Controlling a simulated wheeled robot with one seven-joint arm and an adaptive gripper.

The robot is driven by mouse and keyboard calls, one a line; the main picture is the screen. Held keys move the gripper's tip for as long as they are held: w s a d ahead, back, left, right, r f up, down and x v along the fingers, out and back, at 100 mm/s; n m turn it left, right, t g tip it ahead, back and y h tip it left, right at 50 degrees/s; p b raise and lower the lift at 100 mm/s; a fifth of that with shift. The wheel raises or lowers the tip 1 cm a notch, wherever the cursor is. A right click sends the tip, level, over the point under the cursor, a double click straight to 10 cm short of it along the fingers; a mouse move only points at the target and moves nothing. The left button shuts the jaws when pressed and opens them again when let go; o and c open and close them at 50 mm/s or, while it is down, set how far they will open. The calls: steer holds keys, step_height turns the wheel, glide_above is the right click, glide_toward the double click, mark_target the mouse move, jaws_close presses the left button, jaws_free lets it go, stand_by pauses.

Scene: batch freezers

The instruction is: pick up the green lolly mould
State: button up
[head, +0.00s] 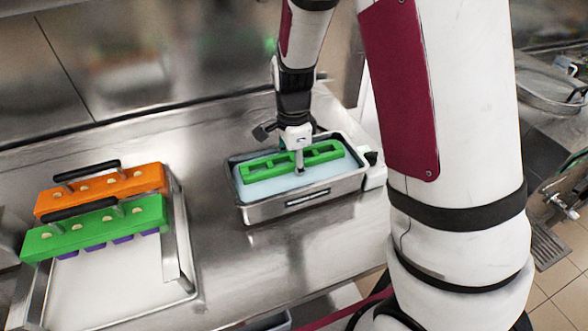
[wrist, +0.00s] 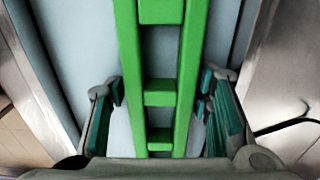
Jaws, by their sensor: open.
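A green ladder-like frame with open slots (head: 262,170) lies in a metal tank (head: 302,207) of pale blue liquid. My gripper (head: 300,168) is over the frame, pointing down. In the wrist view the green frame (wrist: 160,99) runs between my open fingers (wrist: 161,90), one on each side, with a gap to each; nothing is held. Another green mould (head: 95,229), with a black handle, sticks in its top and purple pieces below, stands on a rack at the left. I cannot tell which of the two green items is the named mould.
An orange mould (head: 101,191) with a black handle stands behind the green one on the metal rack (head: 178,232). The tank's walls stand close around the frame. The steel counter (head: 225,262) is clear between rack and tank. A sink is at the far right.

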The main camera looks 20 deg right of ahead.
steer(key=shift+f, duration=0.8)
steer(key=shift+c, duration=0.6)
steer(key=c, duration=0.9)
steer(key=shift+r, duration=0.1)
